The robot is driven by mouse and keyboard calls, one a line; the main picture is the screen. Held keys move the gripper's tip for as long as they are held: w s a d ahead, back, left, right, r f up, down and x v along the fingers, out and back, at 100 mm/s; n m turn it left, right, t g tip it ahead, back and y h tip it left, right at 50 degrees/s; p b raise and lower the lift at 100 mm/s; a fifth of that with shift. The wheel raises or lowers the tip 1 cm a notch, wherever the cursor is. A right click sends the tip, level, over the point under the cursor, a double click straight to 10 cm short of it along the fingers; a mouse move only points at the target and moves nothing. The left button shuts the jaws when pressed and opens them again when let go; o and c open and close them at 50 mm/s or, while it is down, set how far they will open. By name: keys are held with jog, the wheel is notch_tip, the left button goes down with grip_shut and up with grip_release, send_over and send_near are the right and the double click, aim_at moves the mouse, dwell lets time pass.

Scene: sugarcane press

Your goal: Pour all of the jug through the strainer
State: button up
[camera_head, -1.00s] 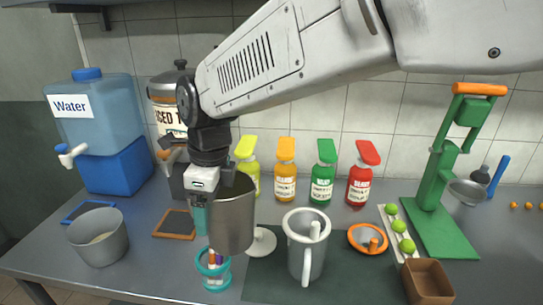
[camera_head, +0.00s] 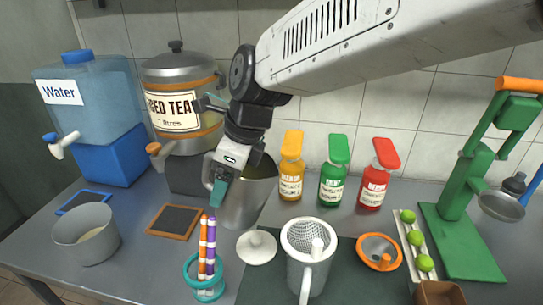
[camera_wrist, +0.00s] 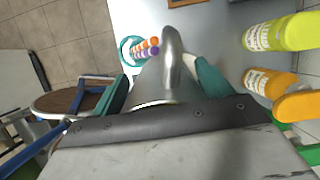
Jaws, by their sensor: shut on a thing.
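My gripper (camera_head: 217,188) has teal fingers shut on the handle of a grey metal jug (camera_head: 243,205). The jug fills the middle of the wrist view (camera_wrist: 165,75). In the head view it is behind and left of a tall metal pitcher (camera_head: 305,272), apart from it, and its dark opening shows at the top right. Its contents are hidden. A perforated mesh strainer (camera_head: 300,236) appears to sit in the pitcher's mouth, with a pale rounded knob or handle beside it.
Bottles (camera_head: 333,180) line the back. A grey pot (camera_head: 85,240) stands left.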

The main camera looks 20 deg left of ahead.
aim_at(266, 192)
jog(key=shift+w+d+r+y, duration=0.1)
jog(key=shift+d+r+y, duration=0.15)
jog(key=shift+y, duration=0.35)
jog(key=shift+d+f+y, duration=0.15)
jog(key=shift+d+y, duration=0.1)
jog(key=shift+y, duration=0.15)
jog(key=d+f+y, duration=0.1)
jog(key=f+y, duration=0.1)
jog(key=d+f+y, duration=0.1)
jog(key=shift+w+d+f+g, duration=0.15)
jog(key=shift+w+d+g, duration=0.15)
jog(key=shift+g, duration=0.1)
jog(key=shift+d+f+y, duration=0.1)
jog(key=shift+d+y, duration=0.2)
jog(key=shift+y, duration=0.3)
jog(key=shift+w+d+y, duration=0.1)
jog(key=shift+d+y, duration=0.3)
jog(key=shift+y, duration=0.2)
jog(key=shift+s+d+r+n+g+y, duration=0.1)
jog(key=shift+r+n+g+y, duration=0.1)
jog(key=shift+n+y, duration=0.25)
jog(key=shift+s+d+r+n+g+y, duration=0.1)
jog(key=shift+n+g+y, duration=0.1)
jog(key=shift+n+y, duration=0.25)
